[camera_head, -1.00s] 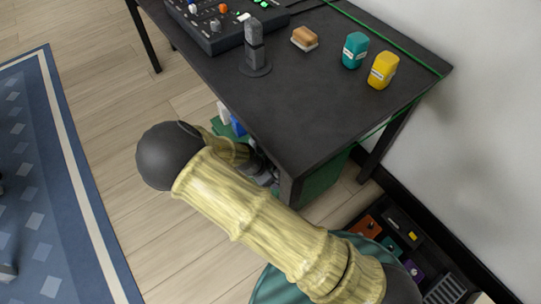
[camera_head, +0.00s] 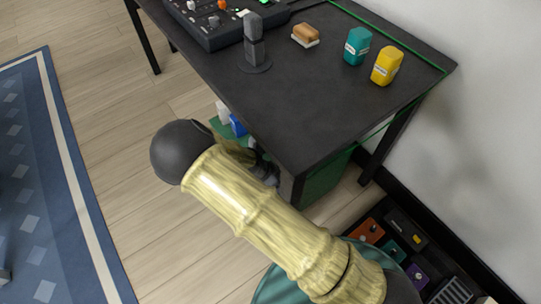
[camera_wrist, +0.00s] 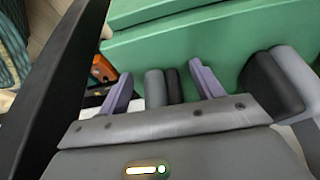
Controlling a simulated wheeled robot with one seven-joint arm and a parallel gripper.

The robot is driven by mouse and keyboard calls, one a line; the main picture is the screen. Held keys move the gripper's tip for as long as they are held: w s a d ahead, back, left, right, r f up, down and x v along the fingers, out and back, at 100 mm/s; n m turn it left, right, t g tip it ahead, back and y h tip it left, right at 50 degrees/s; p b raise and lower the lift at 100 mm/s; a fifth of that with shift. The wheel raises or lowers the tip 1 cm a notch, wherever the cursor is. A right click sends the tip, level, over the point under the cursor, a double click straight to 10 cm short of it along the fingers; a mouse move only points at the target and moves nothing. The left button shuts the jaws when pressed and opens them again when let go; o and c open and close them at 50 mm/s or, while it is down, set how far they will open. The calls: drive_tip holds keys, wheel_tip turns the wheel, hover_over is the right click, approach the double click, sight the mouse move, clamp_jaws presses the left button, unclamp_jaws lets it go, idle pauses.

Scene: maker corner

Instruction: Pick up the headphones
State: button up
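In the wrist view, what look like the headphones are two grey ear cups with black pads facing each other. One cup (camera_wrist: 155,88) lies between my gripper's two purple fingers, and the other (camera_wrist: 295,75) is outside the right finger. They are in front of a green surface (camera_wrist: 200,45); any headband is hidden. My gripper (camera_wrist: 161,72) is open, with a visible gap between each finger and the near cup. In the head view my gripper is mostly hidden behind my arm, low beside the table's near leg; the headphones cannot be made out there.
The black table (camera_head: 310,110) stands over this low space, its leg close to my arm. On it are a microphone (camera_head: 253,45), a mixer (camera_head: 205,30), a sponge-like block (camera_head: 305,34), and teal (camera_head: 357,46) and yellow (camera_head: 386,66) containers. A bin of coloured boxes (camera_head: 366,230) is at lower right.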

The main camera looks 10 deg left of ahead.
drive_tip(key=c, duration=1.1)
drive_tip(key=shift+r+p, duration=0.35)
drive_tip(key=shift+r, duration=0.2)
drive_tip(key=p+v, duration=0.2)
drive_tip(key=v, duration=0.1)
drive_tip(key=shift+w+d, duration=0.15)
drive_tip(key=s+a+p, duration=0.1)
drive_tip(key=s+a, duration=0.3)
drive_tip(key=s+a+p, duration=0.1)
drive_tip(key=s+a, duration=0.2)
drive_tip(key=s, duration=0.1)
drive_tip(key=s+a+p, duration=0.2)
drive_tip(key=s+a, duration=0.2)
drive_tip(key=shift+s+a+f, duration=0.2)
drive_tip(key=shift+s+a, duration=0.15)
drive_tip(key=shift+s, duration=0.05)
